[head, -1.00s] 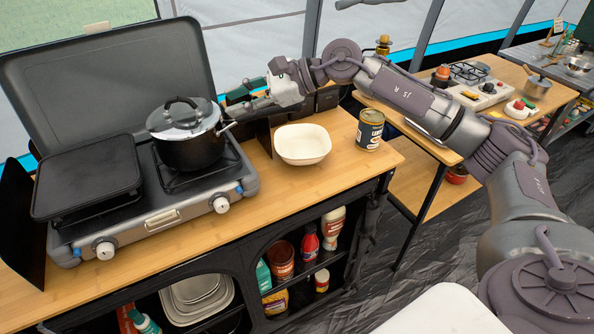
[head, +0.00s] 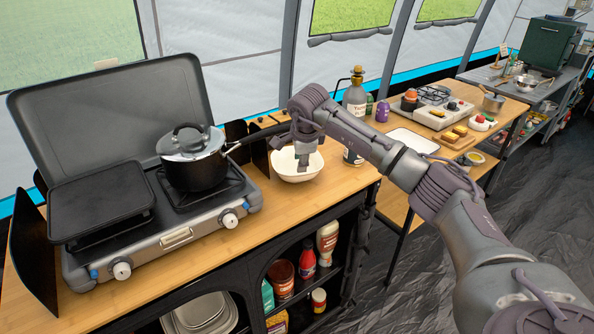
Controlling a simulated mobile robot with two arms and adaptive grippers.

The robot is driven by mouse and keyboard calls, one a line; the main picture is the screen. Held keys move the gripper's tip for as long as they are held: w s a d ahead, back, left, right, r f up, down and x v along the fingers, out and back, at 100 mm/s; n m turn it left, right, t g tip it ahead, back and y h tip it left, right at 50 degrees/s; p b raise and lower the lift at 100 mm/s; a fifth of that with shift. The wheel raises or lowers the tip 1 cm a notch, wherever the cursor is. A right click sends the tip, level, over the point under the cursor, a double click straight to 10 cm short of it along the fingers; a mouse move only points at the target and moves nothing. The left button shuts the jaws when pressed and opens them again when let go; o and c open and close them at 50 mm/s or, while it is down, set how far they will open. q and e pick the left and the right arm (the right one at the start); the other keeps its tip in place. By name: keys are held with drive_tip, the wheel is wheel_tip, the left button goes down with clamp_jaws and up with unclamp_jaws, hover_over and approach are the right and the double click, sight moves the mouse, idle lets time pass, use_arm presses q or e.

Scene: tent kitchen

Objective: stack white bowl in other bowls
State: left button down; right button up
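The white bowl (head: 286,172) stands upright on the wooden counter, right of the stove. My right gripper (head: 303,163) points down over the bowl, with its fingertips seeming to reach inside or in front of its far wall. The finger gap does not show clearly, nor whether they touch the rim. Several nested pale containers (head: 203,316), perhaps the other bowls, sit on the shelf below the counter, partly cut off by the bottom edge. My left gripper is out of view.
A lidded black pot (head: 196,172) stands on the camping stove (head: 176,237), its long handle reaching toward my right gripper. A can (head: 352,157) stands right of the bowl, partly behind my arm. The counter's front strip (head: 270,218) is clear.

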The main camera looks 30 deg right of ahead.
sight(299, 175)
drive_tip(key=p+x, duration=0.1)
drive_tip(key=x, duration=0.5)
drive_tip(key=shift+f+p, duration=0.3)
drive_tip(key=shift+f, duration=0.1)
drive_tip(key=shift+w+f, duration=0.15)
drive_tip(key=shift+f, duration=0.25)
clamp_jaws()
drive_tip(key=shift+r, duration=0.1)
